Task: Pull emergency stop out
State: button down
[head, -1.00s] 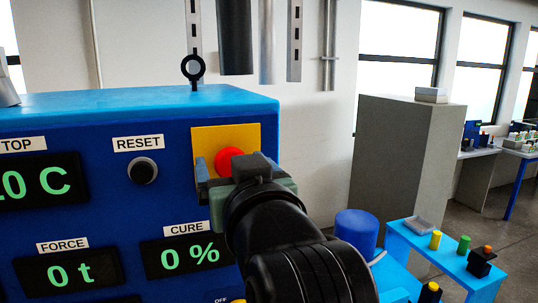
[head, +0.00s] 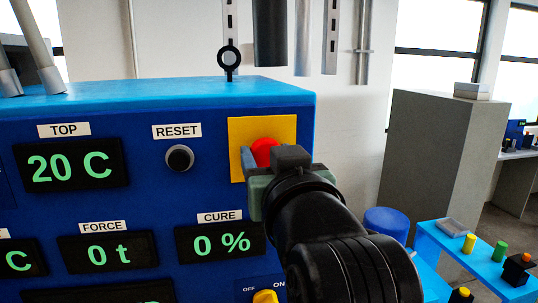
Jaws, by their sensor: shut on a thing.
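The red emergency stop button (head: 264,150) sits on a yellow square plate (head: 280,131) at the upper right of the blue control panel (head: 150,209). My gripper (head: 257,162) is at the button, with a finger visible along its left side, and is shut on it. My gripper's body and wrist hide the lower right of the button and part of the plate. How far the button stands out from the plate cannot be told.
Left of the plate are a black RESET button (head: 179,158) and green number displays (head: 219,242). A yellow OFF/ON switch (head: 265,297) is below. A grey cabinet (head: 437,165) and a blue bench (head: 470,255) with coloured items stand to the right.

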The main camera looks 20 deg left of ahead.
jog(key=shift+s+d, duration=0.25)
jog(key=shift+s, duration=0.1)
jog(key=shift+s+d, duration=0.15)
jog(key=shift+s, duration=0.15)
jog(key=shift+w, duration=0.1)
jog(key=shift+c, duration=2.2)
grip_release()
jog(key=shift+o, duration=1)
jog(key=shift+s+d+r, duration=0.1)
jog(key=shift+s, duration=0.15)
jog(key=shift+w, duration=0.1)
jog(key=b+v, duration=0.4)
jog(key=v, duration=0.9)
jog(key=shift+b, duration=0.4)
